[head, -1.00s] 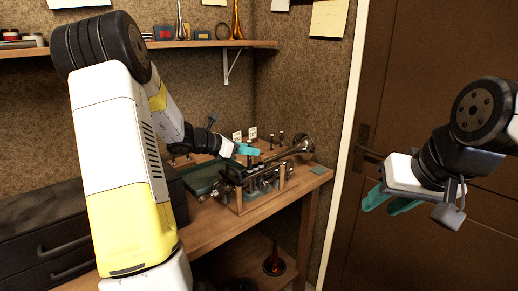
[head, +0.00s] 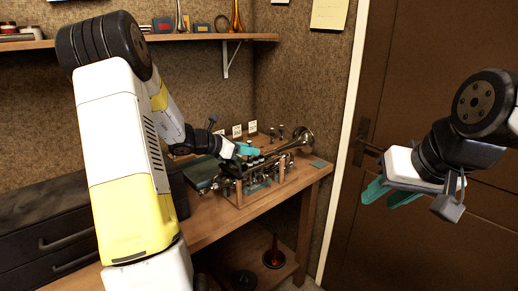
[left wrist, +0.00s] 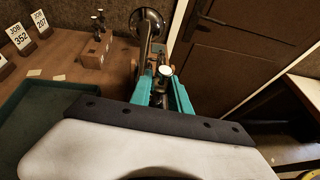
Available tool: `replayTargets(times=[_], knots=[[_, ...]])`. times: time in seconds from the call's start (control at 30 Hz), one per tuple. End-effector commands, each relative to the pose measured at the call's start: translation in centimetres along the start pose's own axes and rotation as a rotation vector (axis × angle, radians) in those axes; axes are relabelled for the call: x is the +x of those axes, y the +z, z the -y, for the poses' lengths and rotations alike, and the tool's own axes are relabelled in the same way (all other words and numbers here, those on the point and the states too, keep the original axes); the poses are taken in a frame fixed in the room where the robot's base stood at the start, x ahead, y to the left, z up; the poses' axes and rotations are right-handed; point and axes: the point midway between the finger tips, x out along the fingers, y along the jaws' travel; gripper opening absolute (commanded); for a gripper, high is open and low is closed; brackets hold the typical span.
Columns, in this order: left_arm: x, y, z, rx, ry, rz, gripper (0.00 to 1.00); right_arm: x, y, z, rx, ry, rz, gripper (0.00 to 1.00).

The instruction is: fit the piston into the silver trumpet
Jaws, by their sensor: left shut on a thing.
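The silver trumpet (head: 301,140) lies in a wooden stand on the bench, its bell towards the right. In the left wrist view its bell (left wrist: 148,22) is at the top. My left gripper (head: 248,151) is over the trumpet's valve section. In the left wrist view my left gripper (left wrist: 162,92) is shut on the piston (left wrist: 166,71), whose pale round top shows between the teal fingers. The piston's lower end is hidden, so I cannot tell whether it is inside a valve casing. My right gripper (head: 388,194) is open and empty in front of the door, away from the bench.
A green tray (left wrist: 40,125) lies left of the trumpet. Number cards (left wrist: 28,32) and a wooden block (left wrist: 96,52) with small upright parts stand behind. A dark drawer case (head: 60,235) fills the bench's left. A brown door (head: 440,100) is at right.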

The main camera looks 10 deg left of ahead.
Motion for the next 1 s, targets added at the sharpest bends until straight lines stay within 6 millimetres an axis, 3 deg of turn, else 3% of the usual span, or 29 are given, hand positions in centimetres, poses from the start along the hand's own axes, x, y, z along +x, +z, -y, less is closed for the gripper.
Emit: replayTargets(times=[0.13,0.17,0.3,0.67,1.0], knots=[[0.2,-0.4,0.0,0.000,-0.001,0.000,0.00,0.0,0.0,0.0,0.000,0.000,0.000,0.36],[0.2,-0.4,0.0,0.000,-0.001,0.000,0.24,0.0,0.0,0.0,0.000,0.000,0.000,0.36],[0.2,-0.4,0.0,0.000,-0.001,0.000,0.48,0.0,0.0,0.0,0.000,0.000,0.000,0.36],[-0.3,-0.4,0.0,0.000,0.000,0.000,0.48,0.0,0.0,0.0,0.000,0.000,0.000,0.36],[-5.8,-0.4,-0.1,0.000,0.002,-0.001,0.48,0.0,0.0,0.0,0.000,0.000,0.000,0.36]])
